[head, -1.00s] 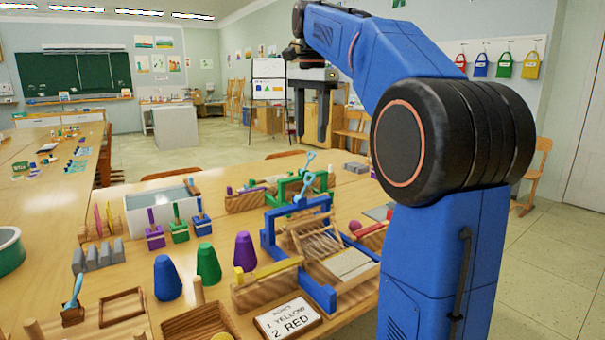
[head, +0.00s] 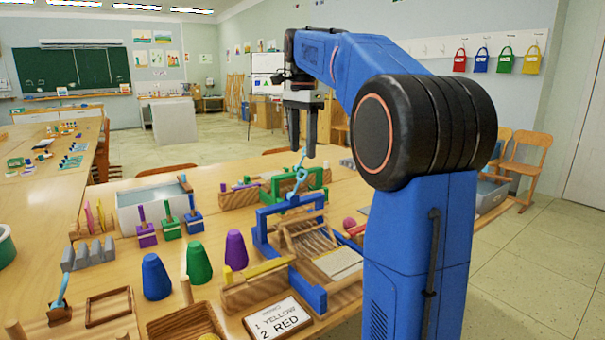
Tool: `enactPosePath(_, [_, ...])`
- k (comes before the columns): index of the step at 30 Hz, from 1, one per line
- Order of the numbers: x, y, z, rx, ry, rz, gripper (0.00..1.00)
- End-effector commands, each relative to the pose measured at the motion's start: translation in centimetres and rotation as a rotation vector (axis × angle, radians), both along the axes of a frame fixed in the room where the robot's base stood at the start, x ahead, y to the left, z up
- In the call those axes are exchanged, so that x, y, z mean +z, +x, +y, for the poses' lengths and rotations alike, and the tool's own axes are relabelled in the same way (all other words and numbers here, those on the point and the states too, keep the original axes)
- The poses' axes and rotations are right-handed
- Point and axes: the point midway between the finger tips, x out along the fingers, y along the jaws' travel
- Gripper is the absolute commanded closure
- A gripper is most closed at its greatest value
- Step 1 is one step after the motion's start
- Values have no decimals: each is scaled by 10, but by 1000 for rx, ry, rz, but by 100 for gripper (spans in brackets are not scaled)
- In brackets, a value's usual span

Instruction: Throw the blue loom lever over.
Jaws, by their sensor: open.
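The blue loom (head: 259,235) stands on the near table, a blue frame with wooden bars and pale threads. Its light-blue lever (head: 296,186) rises from the top bar. A green loom (head: 322,178) stands just behind it, with another light-blue lever (head: 301,157); the two levers overlap in the picture. My gripper (head: 303,150) points down with its fingers apart and empty. Its fingertips appear beside the top of the farther lever; I cannot tell whether they touch it or how far off they are in depth.
Blue (head: 156,277), green (head: 199,261) and purple (head: 236,250) cones stand left of the loom. A card reading "1 YELLOW 2 RED" (head: 278,317) lies in front. A water tray (head: 152,203) sits behind left. My arm hides the table's right part.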

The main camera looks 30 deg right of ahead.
Motion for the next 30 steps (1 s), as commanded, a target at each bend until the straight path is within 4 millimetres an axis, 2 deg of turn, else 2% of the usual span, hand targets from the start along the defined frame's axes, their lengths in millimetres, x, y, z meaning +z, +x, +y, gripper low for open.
enactPosePath(9, [-55, -1, 0, 0, 1, 3, 47])
enactPosePath(15, [-77, 0, 0, 0, 0, 1, 47])
enactPosePath(28, [-85, 0, 0, 0, 0, 0, 47])
enactPosePath(29, [-85, 0, 0, 0, 0, 0, 52])
enactPosePath(30, [-85, 0, 0, 0, 0, 0, 61])
